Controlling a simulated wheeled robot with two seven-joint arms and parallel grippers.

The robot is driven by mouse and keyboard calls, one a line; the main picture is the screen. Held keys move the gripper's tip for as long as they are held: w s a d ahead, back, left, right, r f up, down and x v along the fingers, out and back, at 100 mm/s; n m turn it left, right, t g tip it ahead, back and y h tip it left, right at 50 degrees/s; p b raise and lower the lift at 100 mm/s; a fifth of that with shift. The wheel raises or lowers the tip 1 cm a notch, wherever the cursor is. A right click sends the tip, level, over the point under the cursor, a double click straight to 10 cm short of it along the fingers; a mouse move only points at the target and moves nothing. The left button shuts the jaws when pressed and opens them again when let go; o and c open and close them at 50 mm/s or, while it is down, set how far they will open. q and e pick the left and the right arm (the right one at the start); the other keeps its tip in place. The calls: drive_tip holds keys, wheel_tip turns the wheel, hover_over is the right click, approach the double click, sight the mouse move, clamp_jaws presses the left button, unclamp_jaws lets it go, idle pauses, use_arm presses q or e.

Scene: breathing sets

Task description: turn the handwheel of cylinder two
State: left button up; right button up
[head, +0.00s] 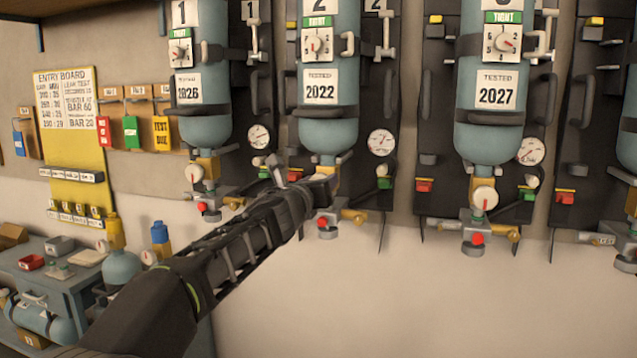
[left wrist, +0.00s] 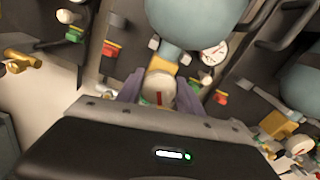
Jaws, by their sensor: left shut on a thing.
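Cylinder two (head: 328,85) is a blue-grey bottle hung upright on a dark wall panel, with a "TESTED 2022" label. Below its neck is a yellow valve block. In the left wrist view, the handwheel (left wrist: 159,92), a cream round wheel with a red mark, sits between the two fingers of my left gripper (left wrist: 161,88), which is shut on it. In the head view my left gripper (head: 318,186) reaches in from the left to just below the cylinder and hides the handwheel. My right gripper is not in view.
Cylinder one (head: 203,110) and cylinder three (head: 490,130) hang on either side with similar cream wheels. A round gauge (head: 381,142) is right of cylinder two. A red button (head: 323,222) and brass fitting (head: 354,215) lie close below my gripper. The wall beneath is clear.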

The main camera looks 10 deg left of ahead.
use_arm(q)
drive_tip(key=m, duration=0.5)
drive_tip(key=shift+d, duration=0.1)
drive_tip(key=shift+m, duration=0.3)
drive_tip(key=o, duration=1.4)
drive_tip(key=shift+s, duration=0.1)
drive_tip(key=s+b, duration=0.2)
drive_tip(key=s, duration=0.5)
drive_tip(key=shift+s+a, duration=0.2)
drive_tip(key=shift+s, duration=0.15)
